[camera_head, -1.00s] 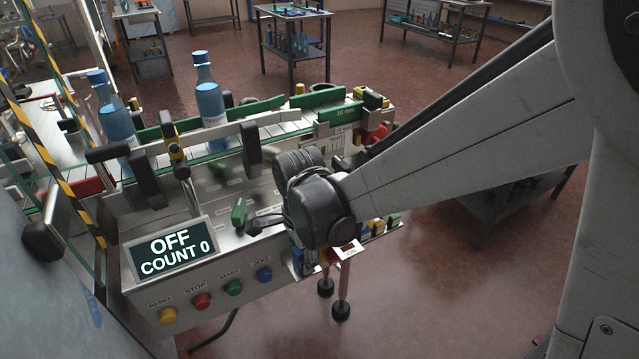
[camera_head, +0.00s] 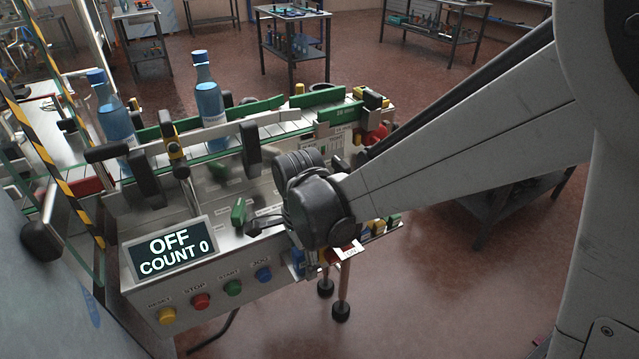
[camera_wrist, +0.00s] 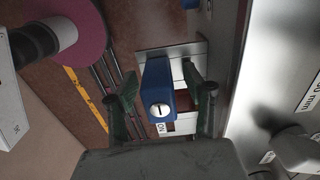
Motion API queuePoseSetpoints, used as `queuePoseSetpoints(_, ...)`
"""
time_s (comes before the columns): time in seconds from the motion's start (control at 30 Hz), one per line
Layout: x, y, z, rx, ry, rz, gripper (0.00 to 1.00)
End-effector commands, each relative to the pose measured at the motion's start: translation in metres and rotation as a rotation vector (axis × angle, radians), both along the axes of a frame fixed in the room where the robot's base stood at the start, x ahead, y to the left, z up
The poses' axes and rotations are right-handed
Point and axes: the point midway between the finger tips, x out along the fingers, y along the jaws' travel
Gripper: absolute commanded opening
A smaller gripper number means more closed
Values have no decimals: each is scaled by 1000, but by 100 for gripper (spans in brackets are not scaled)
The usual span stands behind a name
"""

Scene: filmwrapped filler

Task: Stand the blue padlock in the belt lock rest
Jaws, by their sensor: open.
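The blue padlock (camera_wrist: 153,78) shows in the wrist view, with its round silver keyhole face towards the camera. It lies between the two fingers of my gripper (camera_wrist: 160,98), which are open with a gap visible on the right side. A pale metal plate (camera_wrist: 187,52) lies behind and beside the padlock; it looks like the lock rest, but I cannot tell whether the padlock touches it. In the head view my gripper hangs at the right front end of the belt machine, its fingers mostly hidden behind my wrist.
The belt machine's panel has a display (camera_head: 172,250) reading OFF, COUNT 0, and several coloured buttons. Bottles (camera_head: 209,103) stand on the belt. A white label (camera_head: 348,252) shows below my wrist.

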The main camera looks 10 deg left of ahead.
Motion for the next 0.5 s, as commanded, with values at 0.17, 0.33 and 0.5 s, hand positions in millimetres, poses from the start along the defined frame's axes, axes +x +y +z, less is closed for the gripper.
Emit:
queuePoseSetpoints(0.17,0,0,8,0,0,0,46)
queuePoseSetpoints(0.33,0,0,32,0,0,0,46)
queuePoseSetpoints(0.5,-1,-1,65,0,0,0,46)
